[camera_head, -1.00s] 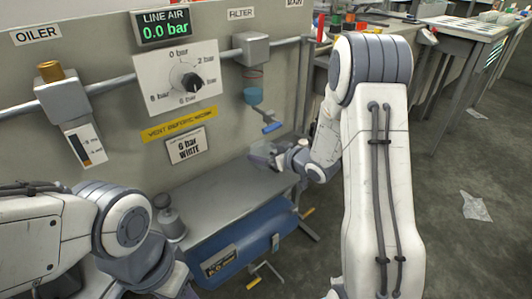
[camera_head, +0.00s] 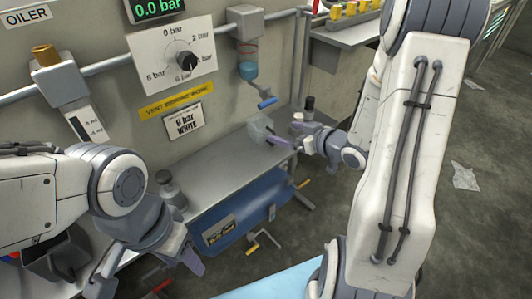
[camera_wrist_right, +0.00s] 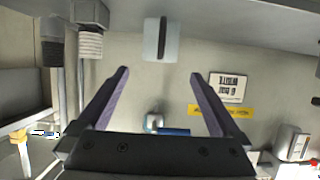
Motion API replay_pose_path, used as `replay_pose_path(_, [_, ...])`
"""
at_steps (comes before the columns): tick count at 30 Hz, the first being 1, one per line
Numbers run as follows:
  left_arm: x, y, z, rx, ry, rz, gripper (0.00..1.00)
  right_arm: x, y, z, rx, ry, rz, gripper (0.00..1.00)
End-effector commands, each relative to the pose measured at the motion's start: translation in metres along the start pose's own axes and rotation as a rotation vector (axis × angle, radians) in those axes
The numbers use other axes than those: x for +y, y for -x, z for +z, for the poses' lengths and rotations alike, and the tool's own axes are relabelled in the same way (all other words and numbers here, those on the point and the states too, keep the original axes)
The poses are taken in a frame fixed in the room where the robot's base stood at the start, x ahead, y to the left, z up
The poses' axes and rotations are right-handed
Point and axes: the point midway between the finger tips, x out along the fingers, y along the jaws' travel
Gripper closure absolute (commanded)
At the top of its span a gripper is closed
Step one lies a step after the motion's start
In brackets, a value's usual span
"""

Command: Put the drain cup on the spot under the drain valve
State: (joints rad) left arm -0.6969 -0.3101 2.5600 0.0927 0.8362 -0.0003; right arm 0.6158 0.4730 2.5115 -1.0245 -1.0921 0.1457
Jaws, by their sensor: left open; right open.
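The drain cup (camera_head: 260,130), a small grey cup, stands on the bench shelf below and slightly left of the drain valve's blue lever (camera_head: 266,103). In the right wrist view the cup (camera_wrist_right: 161,42) shows pale with a dark handle, ahead of my fingers. My right gripper (camera_head: 280,143) is open beside the cup, fingers pointing towards it and nothing between them; its two purple fingers spread wide in the wrist view (camera_wrist_right: 159,75). My left gripper (camera_head: 185,262) is low at the front left, partly hidden by its own wrist. The spot under the valve is not clearly visible.
The clear filter bowl (camera_head: 248,70) hangs above the valve. A dark-capped bottle (camera_head: 310,104) stands behind my right gripper. A grey jar (camera_head: 170,190) stands at the shelf's left end. The shelf's middle (camera_head: 215,165) is clear.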

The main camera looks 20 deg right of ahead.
Motion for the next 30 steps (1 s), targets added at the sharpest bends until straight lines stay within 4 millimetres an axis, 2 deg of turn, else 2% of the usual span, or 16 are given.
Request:
replay_pose_path(4, [0.000,0.000,0.000,0.000,0.000,0.000,0.50,-0.004,-0.003,-0.001,-0.025,0.018,0.002,0.00])
replay_pose_path(8, [0.000,0.000,0.000,0.000,0.000,0.000,0.50,-0.024,-0.017,-0.005,-0.143,0.085,0.023,0.00])
replay_pose_path(12, [0.000,0.000,0.000,0.000,0.000,0.000,0.50,-0.060,-0.023,-0.009,-0.323,0.156,0.063,0.00])
replay_pose_path(14, [0.000,0.000,0.000,0.000,0.000,0.000,0.50,-0.080,-0.019,-0.010,-0.400,0.173,0.074,0.00])
replay_pose_path(16, [0.000,0.000,0.000,0.000,0.000,0.000,0.50,-0.109,-0.009,-0.010,-0.496,0.188,0.074,0.00])
replay_pose_path(20, [0.000,0.000,0.000,0.000,0.000,0.000,0.50,-0.173,0.030,-0.002,-0.683,0.192,0.031,0.00])
replay_pose_path(24, [0.000,0.000,0.000,0.000,0.000,0.000,0.50,-0.238,0.091,0.014,-0.882,0.187,-0.071,0.00])
replay_pose_path(27, [0.000,0.000,0.000,0.000,0.000,0.000,0.50,-0.271,0.133,0.025,-0.998,0.195,-0.152,0.00])
replay_pose_path(30, [0.000,0.000,0.000,0.000,0.000,0.000,0.50,-0.289,0.163,0.031,-1.079,0.203,-0.210,0.00])
